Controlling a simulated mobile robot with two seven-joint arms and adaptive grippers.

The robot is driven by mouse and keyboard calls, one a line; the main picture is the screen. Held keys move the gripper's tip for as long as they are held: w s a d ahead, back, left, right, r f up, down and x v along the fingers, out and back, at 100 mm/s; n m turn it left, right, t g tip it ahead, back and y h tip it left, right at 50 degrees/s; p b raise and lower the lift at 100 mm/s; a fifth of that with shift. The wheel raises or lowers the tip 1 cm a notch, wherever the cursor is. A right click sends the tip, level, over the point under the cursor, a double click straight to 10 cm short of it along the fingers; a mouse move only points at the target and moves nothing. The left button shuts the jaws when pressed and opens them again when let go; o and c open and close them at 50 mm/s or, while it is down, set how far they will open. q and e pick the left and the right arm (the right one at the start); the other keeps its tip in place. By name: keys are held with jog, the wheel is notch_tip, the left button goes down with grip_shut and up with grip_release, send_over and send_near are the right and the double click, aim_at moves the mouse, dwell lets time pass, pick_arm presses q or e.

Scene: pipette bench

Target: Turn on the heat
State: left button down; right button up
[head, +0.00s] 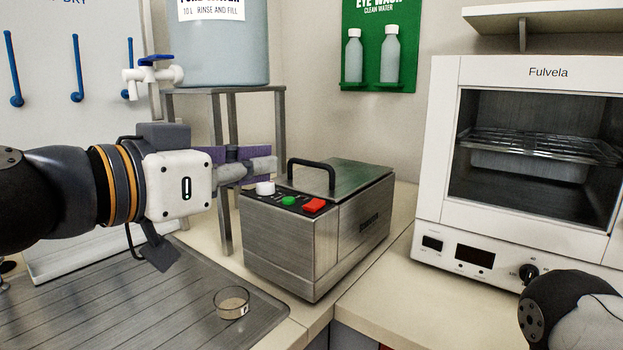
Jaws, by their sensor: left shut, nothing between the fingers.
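A stainless-steel box (285,240) with a hinged-looking lid and black handle (312,172) stands on the bench at centre. Its sloped black panel carries a white knob (265,188), a green button (288,201) and a red switch (314,205). My left gripper (262,166) comes in from the left, shut and empty. Its fingertips appear just above and behind the white knob; I cannot tell whether they touch anything. A white oven (435,200) marked Fulvela, at right, has dark displays and a black knob (528,273). My right gripper is out of view; part of my right arm shows at bottom right.
A metal stand (226,240) with a water tank (217,50) and tap (155,75) is behind my left gripper. A small glass dish (232,302) sits on the ribbed drainboard (130,310). Bench between box and oven is clear. A green eyewash board (372,70) hangs behind.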

pick_arm(q)
jog(key=b, duration=0.2)
send_over(311, 208)
notch_tip(311, 208, down, 2)
jog(key=shift+a+f, duration=0.1)
jog(key=shift+a, duration=0.05)
notch_tip(311, 208, down, 2)
jog(key=shift+w+f+b, duration=0.1)
jog(key=shift+f+b, duration=0.15)
jog(key=shift+b, duration=0.3)
jog(key=shift+f, duration=0.45)
jog(key=shift+r, duration=0.1)
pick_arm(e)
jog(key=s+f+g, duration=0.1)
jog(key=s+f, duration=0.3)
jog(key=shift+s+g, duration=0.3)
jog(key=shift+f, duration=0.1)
